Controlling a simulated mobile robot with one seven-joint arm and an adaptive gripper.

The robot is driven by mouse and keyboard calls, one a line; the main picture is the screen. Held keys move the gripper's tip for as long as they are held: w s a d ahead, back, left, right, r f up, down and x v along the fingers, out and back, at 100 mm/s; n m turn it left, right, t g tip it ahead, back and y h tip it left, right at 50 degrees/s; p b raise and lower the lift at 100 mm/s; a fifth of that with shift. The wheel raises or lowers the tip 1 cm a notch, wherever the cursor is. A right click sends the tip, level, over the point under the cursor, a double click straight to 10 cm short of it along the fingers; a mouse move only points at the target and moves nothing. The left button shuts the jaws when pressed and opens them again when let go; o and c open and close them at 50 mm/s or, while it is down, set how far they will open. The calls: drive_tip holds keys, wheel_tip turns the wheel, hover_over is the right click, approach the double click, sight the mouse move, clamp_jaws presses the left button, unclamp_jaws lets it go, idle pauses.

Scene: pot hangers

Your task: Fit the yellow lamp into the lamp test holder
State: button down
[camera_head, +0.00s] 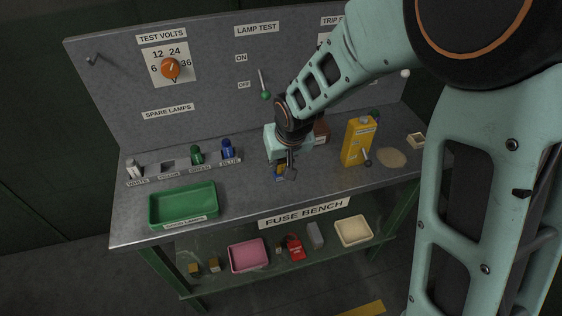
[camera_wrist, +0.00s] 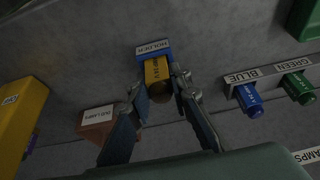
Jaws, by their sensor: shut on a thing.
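The yellow lamp (camera_wrist: 156,70) is between the fingers of my gripper (camera_wrist: 160,84), which is shut on it. The lamp's far end is at the blue lamp test holder (camera_wrist: 153,51), labelled HOLDER. Whether it is seated inside or only in front of it cannot be told. In the head view my gripper (camera_head: 284,170) is low over the middle of the bench, with a bit of blue and yellow beside its fingers. My wrist hides most of the holder there.
The spare lamp row holds a white lamp (camera_head: 134,168), a green lamp (camera_head: 197,154) and a blue lamp (camera_head: 228,149); the yellow place (camera_head: 168,167) is empty. A green tray (camera_head: 183,205) is at front left. A yellow oil can (camera_head: 357,142) stands to the right. A lamp test switch (camera_head: 264,86) is on the panel.

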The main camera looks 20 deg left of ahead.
drive_tip(key=shift+s+d+f, duration=0.1)
drive_tip(key=shift+s+f, duration=0.1)
drive_tip(key=shift+f, duration=0.25)
drive_tip(key=c, duration=1.9)
unclamp_jaws()
drive_tip(key=shift+f, duration=0.1)
drive_tip(key=shift+c, duration=0.2)
drive_tip(key=shift+o, duration=0.9)
drive_tip(key=shift+f, duration=0.15)
drive_tip(key=shift+r+p, duration=0.4)
drive_tip(key=shift+r, duration=0.2)
drive_tip(key=p+v, duration=0.1)
drive_tip(key=v, duration=1.1)
drive_tip(key=shift+w+r, duration=0.3)
